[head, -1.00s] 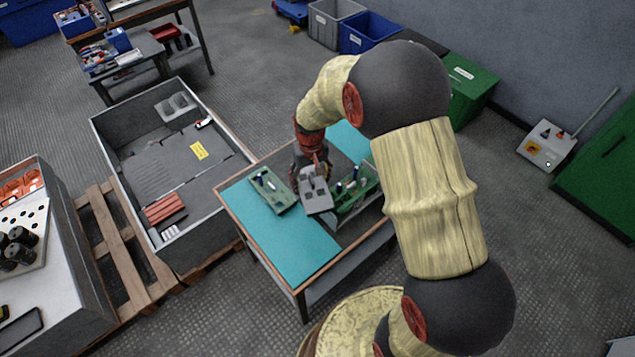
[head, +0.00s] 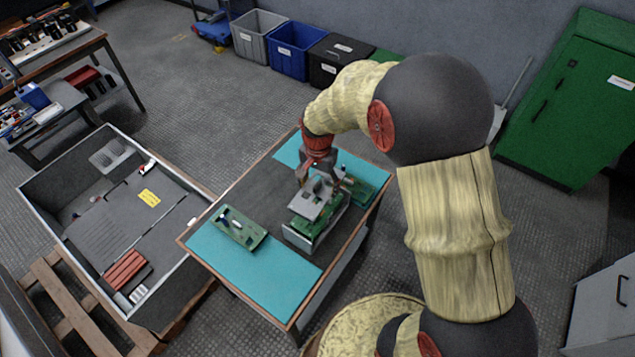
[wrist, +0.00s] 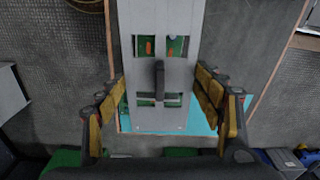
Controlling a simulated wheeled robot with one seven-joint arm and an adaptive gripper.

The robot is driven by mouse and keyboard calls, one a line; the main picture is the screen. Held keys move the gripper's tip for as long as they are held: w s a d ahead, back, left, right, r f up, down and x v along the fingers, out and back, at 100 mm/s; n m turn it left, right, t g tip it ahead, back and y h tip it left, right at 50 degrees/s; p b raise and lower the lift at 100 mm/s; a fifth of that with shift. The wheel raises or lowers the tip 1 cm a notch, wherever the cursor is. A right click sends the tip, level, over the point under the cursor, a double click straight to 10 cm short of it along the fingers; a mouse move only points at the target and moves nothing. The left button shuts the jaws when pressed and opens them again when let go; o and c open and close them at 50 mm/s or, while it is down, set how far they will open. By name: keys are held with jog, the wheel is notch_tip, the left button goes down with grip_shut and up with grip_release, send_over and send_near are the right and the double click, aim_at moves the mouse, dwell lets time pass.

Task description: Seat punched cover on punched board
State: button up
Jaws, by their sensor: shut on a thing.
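The punched cover (head: 309,205) is a light grey plate with rectangular openings and a dark upright handle (wrist: 159,80). In the head view the cover is over a green board (head: 301,225) on a grey stand (head: 307,239). Green board and orange parts show through the openings of the cover (wrist: 159,118) in the wrist view. I cannot tell whether the cover touches the board. My gripper and the cover hide much of the board.
Another green board (head: 240,229) with parts lies left on the teal mat (head: 262,272); a further green board (head: 368,193) is at the right. The mat's front is clear. A grey bin (head: 62,190) with red parts stands left of the table.

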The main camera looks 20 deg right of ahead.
aim_at(319, 204)
jog(key=shift+f+m, duration=0.2)
jog(key=shift+m, duration=0.1)
jog(key=shift+f+b, duration=2.35)
jog(key=shift+f, duration=0.65)
jog(key=shift+p, duration=0.3)
jog(key=shift+f+b, duration=0.65)
jog(key=shift+f, duration=0.6)
jog(key=o, duration=2)
jog(key=shift+o, duration=0.5)
jog(key=shift+r, duration=0.1)
jog(key=r, duration=1.1)
jog(key=shift+s+a+r, duration=0.2)
jog(key=shift+s+r, duration=0.05)
jog(key=shift+r, duration=0.15)
